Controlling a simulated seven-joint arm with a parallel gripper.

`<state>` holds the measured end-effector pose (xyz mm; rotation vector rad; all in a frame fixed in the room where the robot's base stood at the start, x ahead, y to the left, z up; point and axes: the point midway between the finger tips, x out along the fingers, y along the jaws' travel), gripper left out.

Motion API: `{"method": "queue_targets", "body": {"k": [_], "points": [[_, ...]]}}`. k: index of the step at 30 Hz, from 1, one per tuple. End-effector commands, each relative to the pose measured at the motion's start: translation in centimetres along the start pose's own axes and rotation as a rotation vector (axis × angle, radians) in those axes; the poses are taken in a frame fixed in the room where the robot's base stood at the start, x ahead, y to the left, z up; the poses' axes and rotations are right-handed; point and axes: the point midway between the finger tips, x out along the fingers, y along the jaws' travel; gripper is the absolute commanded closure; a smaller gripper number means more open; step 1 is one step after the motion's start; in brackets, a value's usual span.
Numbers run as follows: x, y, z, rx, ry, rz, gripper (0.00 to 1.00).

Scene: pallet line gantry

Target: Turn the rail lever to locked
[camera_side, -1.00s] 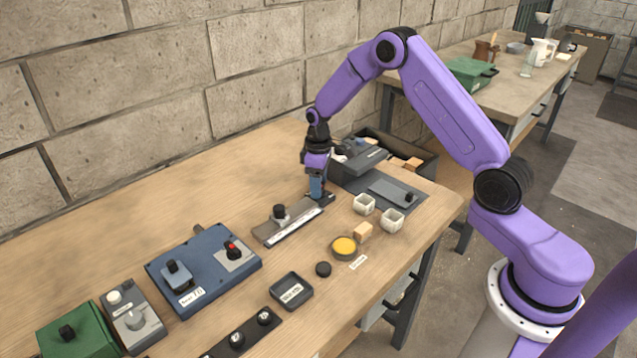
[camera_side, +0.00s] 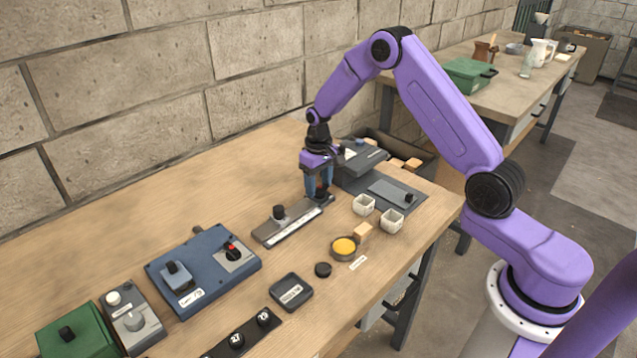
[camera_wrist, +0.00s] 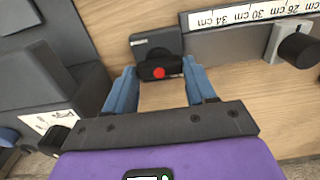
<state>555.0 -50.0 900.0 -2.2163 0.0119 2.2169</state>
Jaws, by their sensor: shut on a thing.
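The rail (camera_side: 292,226) lies on the wooden bench, a long grey strip with a scale that also shows in the wrist view (camera_wrist: 232,42). The rail lever (camera_wrist: 160,66) is a black piece with a red spot, on the dark block at the rail's end nearest the wall-side box. My gripper (camera_side: 319,193) points down over that end. In the wrist view its two blue fingers (camera_wrist: 159,70) stand either side of the lever, shut on it. In the side view the fingers hide most of the lever. Its exact angle is hard to tell.
A black knob (camera_side: 280,212) stands on the rail. A grey device (camera_side: 362,166) stands close behind my gripper. Two white cups (camera_side: 364,204), a yellow-filled dish (camera_side: 344,247) and a wooden block (camera_side: 363,231) lie to the right.

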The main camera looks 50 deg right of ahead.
Motion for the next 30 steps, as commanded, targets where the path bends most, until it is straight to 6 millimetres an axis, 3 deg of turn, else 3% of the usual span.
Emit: {"method": "queue_targets", "body": {"k": [10, 11, 13, 23, 30], "points": [[-0.1, 0.0, 0.0, 0.010, -0.001, -0.001, 0.75], [-0.1, 0.0, 0.0, 0.010, -0.001, -0.001, 0.42], [-0.1, 0.0, 0.0, 0.009, -0.001, -0.001, 0.19], [-0.2, 0.0, 0.0, 0.006, 0.000, -0.001, 0.19], [-3.0, 0.0, -0.1, 0.005, 0.005, 0.000, 0.19]]}}
